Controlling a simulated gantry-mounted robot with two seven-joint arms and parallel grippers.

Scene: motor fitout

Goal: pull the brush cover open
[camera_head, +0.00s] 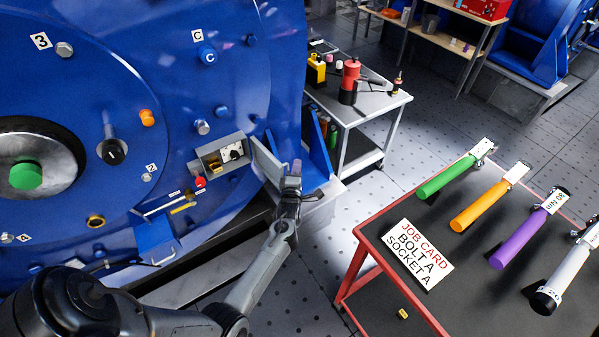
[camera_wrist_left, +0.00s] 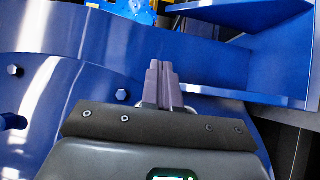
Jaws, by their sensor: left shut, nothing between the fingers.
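The brush cover (camera_head: 266,161) is a grey panel at the right side of a small grey box (camera_head: 207,158) on the blue motor face. It stands swung out from the box, and the box's inside with a dark round part shows. My left gripper (camera_head: 292,176) is just right of the cover's outer end, fingers pointing up. I cannot tell whether it touches the cover. In the left wrist view its fingers (camera_wrist_left: 162,80) are together and empty, in front of blue metal; the cover is not clearly seen there. My right gripper is out of view.
The motor (camera_head: 100,60) fills the left. A red knob (camera_head: 200,182) sits below the box. A small table (camera_head: 385,103) with tools stands behind my gripper. At right, a red-edged bench (camera_head: 400,310) carries coloured-handled tools and a job card (camera_head: 417,254). Open floor lies between.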

